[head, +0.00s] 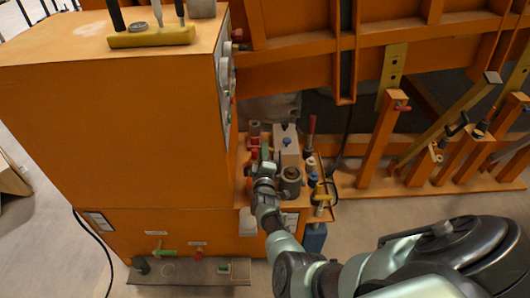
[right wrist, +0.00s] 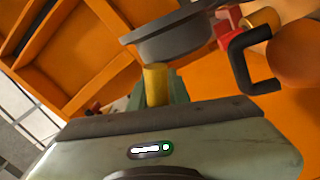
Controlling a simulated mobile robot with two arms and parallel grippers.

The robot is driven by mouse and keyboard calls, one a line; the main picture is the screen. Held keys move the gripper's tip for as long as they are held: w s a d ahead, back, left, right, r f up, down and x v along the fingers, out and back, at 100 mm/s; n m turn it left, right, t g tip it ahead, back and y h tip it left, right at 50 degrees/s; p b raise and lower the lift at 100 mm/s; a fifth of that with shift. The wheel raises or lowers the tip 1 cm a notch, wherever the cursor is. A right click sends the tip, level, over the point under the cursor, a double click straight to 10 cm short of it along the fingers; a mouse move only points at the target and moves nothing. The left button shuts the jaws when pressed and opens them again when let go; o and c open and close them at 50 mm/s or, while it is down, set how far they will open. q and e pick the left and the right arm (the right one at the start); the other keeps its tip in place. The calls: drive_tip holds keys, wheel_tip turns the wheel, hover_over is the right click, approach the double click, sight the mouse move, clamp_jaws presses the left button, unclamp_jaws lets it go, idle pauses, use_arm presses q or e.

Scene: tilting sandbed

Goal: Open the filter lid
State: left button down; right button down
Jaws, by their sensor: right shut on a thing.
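My right gripper (head: 264,166) is at the small equipment shelf beside the orange cabinet. In the right wrist view its fingers (right wrist: 155,92) are shut around a narrow yellow piece (right wrist: 155,84). A dark grey round part (right wrist: 170,38) with a flat rim sits just above that piece; it may be the filter lid, but I cannot tell for sure. In the head view a grey round-topped cylinder (head: 290,177) stands just right of the gripper. The gripper hides part of what it holds in the head view. My left gripper is not in view.
The orange cabinet (head: 120,120) stands close on the left. A red-handled lever (head: 311,132), a blue-capped part (head: 313,180) and a grey block (head: 286,145) crowd the shelf. A black bent handle (right wrist: 245,65) is near the gripper. Orange posts (head: 377,140) stand at right.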

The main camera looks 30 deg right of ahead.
drive_tip(key=shift+a+f, duration=0.1)
drive_tip(key=shift+f, duration=0.2)
drive_tip(key=c, duration=1.4)
unclamp_jaws()
drive_tip(key=shift+o, duration=0.2)
drive_tip(key=shift+r, duration=0.1)
